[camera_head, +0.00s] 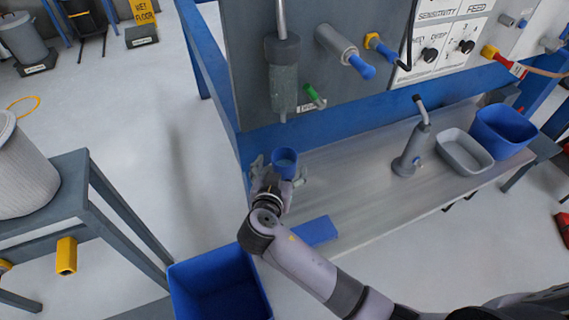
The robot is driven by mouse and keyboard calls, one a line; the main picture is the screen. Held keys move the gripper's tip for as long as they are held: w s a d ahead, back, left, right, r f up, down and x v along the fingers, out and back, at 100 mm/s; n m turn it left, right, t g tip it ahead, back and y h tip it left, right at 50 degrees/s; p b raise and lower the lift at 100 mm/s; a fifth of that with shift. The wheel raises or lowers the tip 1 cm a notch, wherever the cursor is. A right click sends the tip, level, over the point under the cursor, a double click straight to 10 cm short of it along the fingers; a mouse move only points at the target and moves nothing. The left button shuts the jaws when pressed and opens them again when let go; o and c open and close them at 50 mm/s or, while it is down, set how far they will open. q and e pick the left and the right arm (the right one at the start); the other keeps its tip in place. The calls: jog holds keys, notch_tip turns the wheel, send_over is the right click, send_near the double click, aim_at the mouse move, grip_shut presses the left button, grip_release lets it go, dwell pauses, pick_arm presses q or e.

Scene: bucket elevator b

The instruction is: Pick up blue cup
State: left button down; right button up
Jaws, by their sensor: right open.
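The small blue cup (284,160) is at the left end of the grey metal bench (345,185), below the grey machine. My right gripper (280,171) is at the cup, with one finger on the cup's left and the other on its right. The fingers are open. The gripper hides the cup's lower part, so I cannot tell whether they touch it or whether it rests on the bench. My left gripper is not in view.
A grey cylinder (284,88) hangs above the cup. A blue bin (218,288) is below the bench's left end. A grey bottle (411,150), a grey tray (464,151) and a blue container (502,130) stand farther right. The middle of the bench is clear.

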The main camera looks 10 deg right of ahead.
aim_at(287, 153)
jog(key=shift+w+d, duration=0.2)
jog(key=shift+w, duration=0.2)
jog(key=p+x, duration=0.1)
jog(key=x, duration=0.2)
jog(key=shift+w+d+f+p, duration=0.1)
jog(key=shift+w+f+p, duration=0.1)
jog(key=shift+w+p, duration=0.1)
jog(key=shift+w+d+f, duration=0.15)
jog(key=shift+w+f, duration=0.15)
jog(key=shift+w, duration=0.1)
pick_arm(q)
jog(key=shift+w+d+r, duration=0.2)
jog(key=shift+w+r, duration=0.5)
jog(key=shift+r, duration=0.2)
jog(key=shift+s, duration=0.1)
pick_arm(e)
jog(key=shift+s, duration=0.1)
jog(key=shift+c, duration=0.5)
jog(key=shift+c, duration=0.7)
jog(key=c, duration=1.1)
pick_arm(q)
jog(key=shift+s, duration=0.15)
